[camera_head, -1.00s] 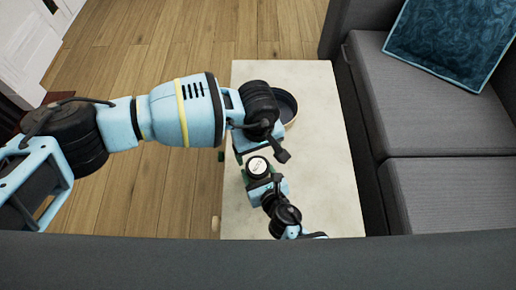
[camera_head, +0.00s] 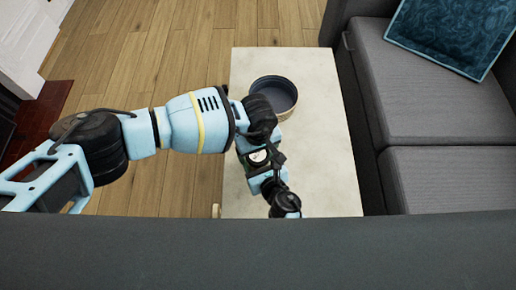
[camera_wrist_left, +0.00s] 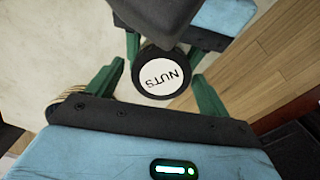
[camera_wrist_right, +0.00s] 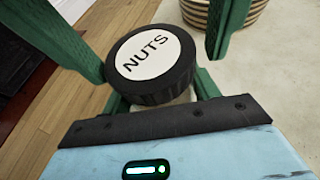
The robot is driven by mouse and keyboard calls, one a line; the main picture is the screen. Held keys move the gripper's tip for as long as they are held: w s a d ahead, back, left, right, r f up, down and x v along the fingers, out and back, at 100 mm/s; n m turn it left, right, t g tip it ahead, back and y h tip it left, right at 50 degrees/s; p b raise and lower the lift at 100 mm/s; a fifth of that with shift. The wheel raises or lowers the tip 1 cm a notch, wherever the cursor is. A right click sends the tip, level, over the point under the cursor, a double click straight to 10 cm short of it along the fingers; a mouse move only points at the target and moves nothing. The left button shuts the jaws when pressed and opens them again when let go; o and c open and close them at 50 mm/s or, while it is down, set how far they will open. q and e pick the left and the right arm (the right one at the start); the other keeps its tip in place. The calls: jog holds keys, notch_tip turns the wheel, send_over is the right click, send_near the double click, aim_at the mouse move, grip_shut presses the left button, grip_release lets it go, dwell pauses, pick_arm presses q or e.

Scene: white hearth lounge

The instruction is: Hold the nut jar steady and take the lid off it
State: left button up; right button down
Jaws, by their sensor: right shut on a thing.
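The nut jar shows its black lid with a white round "NUTS" label (camera_wrist_right: 150,58) in the right wrist view; its pale body below is mostly hidden. It stands upright above the pale table (camera_head: 310,150). My right gripper (camera_wrist_right: 160,98) is shut on the jar below the lid. My left gripper (camera_wrist_left: 158,72) is open, its green fingers apart on either side of the lid in the left wrist view, with gaps visible. In the head view the lid (camera_head: 258,156) is partly covered by my left wrist.
A round dark-lined basket (camera_head: 285,111) with a striped woven side stands on the table beyond the grippers. A grey sofa (camera_head: 440,115) with a blue cushion runs along the right. Another grey surface (camera_head: 300,250) crosses the front. The table's right part is clear.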

pick_arm(q)
jog(key=c, duration=0.9)
jog(key=n, duration=0.4)
jog(key=shift+n, duration=0.3)
jog(key=shift+c, duration=0.2)
jog(key=n, duration=0.5)
jog(key=shift+w+r+n, duration=0.1)
jog(key=shift+n, duration=0.2)
jog(key=o, duration=1.1)
jog(key=shift+s, duration=0.3)
